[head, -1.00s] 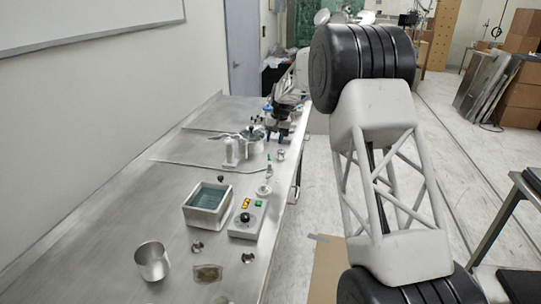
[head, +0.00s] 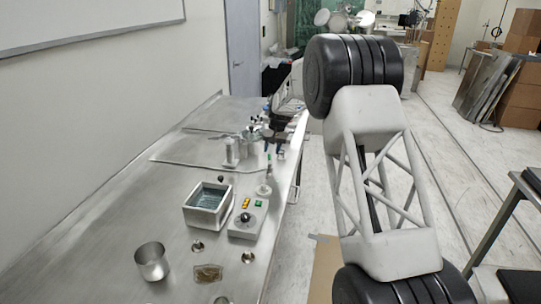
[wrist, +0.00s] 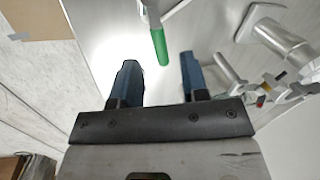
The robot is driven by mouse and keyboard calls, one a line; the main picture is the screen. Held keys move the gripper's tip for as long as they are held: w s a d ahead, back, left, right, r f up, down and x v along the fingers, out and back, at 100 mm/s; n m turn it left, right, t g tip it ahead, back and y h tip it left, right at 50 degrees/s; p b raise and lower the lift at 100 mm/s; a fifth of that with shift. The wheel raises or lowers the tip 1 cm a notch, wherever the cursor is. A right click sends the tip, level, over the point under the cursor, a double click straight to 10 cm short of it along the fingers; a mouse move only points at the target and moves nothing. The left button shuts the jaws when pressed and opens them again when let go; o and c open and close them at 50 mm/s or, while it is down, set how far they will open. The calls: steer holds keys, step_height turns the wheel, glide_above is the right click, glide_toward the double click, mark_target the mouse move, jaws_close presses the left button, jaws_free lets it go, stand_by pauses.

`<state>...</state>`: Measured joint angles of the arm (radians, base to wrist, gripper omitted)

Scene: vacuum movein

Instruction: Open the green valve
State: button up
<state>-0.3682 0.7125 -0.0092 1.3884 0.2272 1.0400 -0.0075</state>
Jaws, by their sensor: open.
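The green valve handle (wrist: 160,46) shows in the wrist view as a green bar on a pale stem. Its end lies in the picture between the two blue fingers of my open gripper (wrist: 158,62); I cannot tell how far it is in depth, and no contact is visible. In the head view the green valve (head: 269,158) is a small upright green piece on a light fitting at the bench's right side. My gripper (head: 274,146) is just behind and above it there, small and partly merged with the clutter.
A white-rimmed basin (head: 208,203), a control box with a black knob (head: 245,218) and a metal cup (head: 152,262) stand on the steel bench (head: 110,235). A white cylinder (head: 231,152) stands near my gripper. The bench's left side is clear.

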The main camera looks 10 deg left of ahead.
mark_target(270, 156)
steer(key=shift+s+a+f, duration=0.1)
steer(key=shift+a+f, duration=0.05)
steer(key=shift+f, duration=0.65)
steer(key=shift+a+f, duration=0.15)
steer(key=shift+f, duration=0.6)
jaws_close()
